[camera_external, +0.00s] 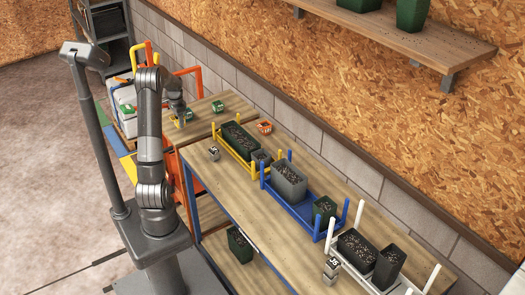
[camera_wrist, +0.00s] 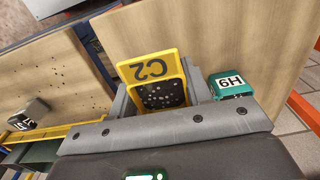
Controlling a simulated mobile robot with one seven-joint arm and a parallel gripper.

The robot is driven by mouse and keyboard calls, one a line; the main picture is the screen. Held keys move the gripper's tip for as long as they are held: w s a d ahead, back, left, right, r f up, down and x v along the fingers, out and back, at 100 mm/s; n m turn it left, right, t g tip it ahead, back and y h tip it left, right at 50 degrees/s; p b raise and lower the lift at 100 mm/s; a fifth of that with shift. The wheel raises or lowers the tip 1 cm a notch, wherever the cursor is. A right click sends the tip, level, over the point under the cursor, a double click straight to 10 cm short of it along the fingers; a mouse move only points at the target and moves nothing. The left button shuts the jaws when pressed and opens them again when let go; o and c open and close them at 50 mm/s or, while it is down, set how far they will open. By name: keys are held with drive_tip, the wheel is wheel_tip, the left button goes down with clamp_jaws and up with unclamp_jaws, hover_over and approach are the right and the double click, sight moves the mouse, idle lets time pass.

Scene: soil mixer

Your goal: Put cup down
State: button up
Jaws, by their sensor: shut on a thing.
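A green cup (camera_wrist: 232,84) with a white label is just right of the right finger. In the external view my gripper (camera_external: 177,108) is low over the far end of the wooden workbench (camera_external: 240,196).
A green cup (camera_external: 217,106) and an orange pot (camera_external: 264,127) stand on the bench. A grey cup (camera_external: 214,153) is near the front edge. Yellow (camera_external: 220,142), blue (camera_external: 302,206) and white (camera_external: 352,272) racks hold planters. Bare wood lies around the far end.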

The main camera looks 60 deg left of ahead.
drive_tip(key=shift+f, duration=2.05)
drive_tip(key=o, duration=1)
drive_tip(key=shift+f, duration=0.1)
drive_tip(key=shift+c, duration=0.2)
wheel_tip(320, 180, up, 11)
drive_tip(key=shift+r, duration=0.65)
